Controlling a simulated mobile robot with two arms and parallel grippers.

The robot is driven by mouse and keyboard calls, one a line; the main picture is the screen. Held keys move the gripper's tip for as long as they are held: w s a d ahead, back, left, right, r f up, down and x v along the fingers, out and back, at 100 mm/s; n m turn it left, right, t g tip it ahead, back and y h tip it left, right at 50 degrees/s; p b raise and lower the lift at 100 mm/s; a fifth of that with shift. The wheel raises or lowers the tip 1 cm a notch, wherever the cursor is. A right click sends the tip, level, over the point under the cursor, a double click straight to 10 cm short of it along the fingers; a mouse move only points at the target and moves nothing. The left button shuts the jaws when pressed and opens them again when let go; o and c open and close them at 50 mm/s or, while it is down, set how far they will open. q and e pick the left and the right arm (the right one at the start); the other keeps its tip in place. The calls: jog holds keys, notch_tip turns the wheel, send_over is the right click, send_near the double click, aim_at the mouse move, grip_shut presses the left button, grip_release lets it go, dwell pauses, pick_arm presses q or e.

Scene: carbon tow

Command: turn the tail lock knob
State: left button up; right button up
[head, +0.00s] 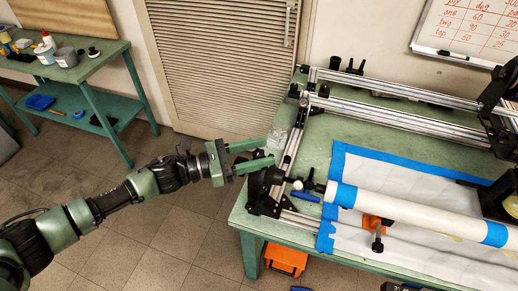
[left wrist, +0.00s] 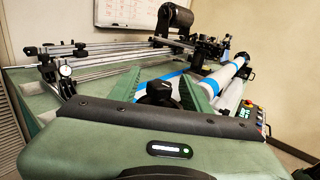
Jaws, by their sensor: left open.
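My left gripper (head: 271,152) reaches in from the left, its two green fingers spread and empty, near the left edge of the green bench. A black knob (head: 266,177) sits on the dark tailstock at the left end of the white tube (head: 400,207), just beyond and below the fingertips in the head view. In the left wrist view, a black rounded knob (left wrist: 160,92) shows between the green fingers (left wrist: 162,78), with room on both sides. The gripper body hides its lower part. I cannot tell whether the fingers touch it. My right gripper is not in view.
Aluminium rails (head: 390,112) run along the bench's back. A clear cup (head: 277,138) stands by the fingertips. Blue-taped white sheet (head: 350,158) lies under the tube. A side table (head: 92,66) stands at left; open floor lies between.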

pick_arm(q)
grip_shut()
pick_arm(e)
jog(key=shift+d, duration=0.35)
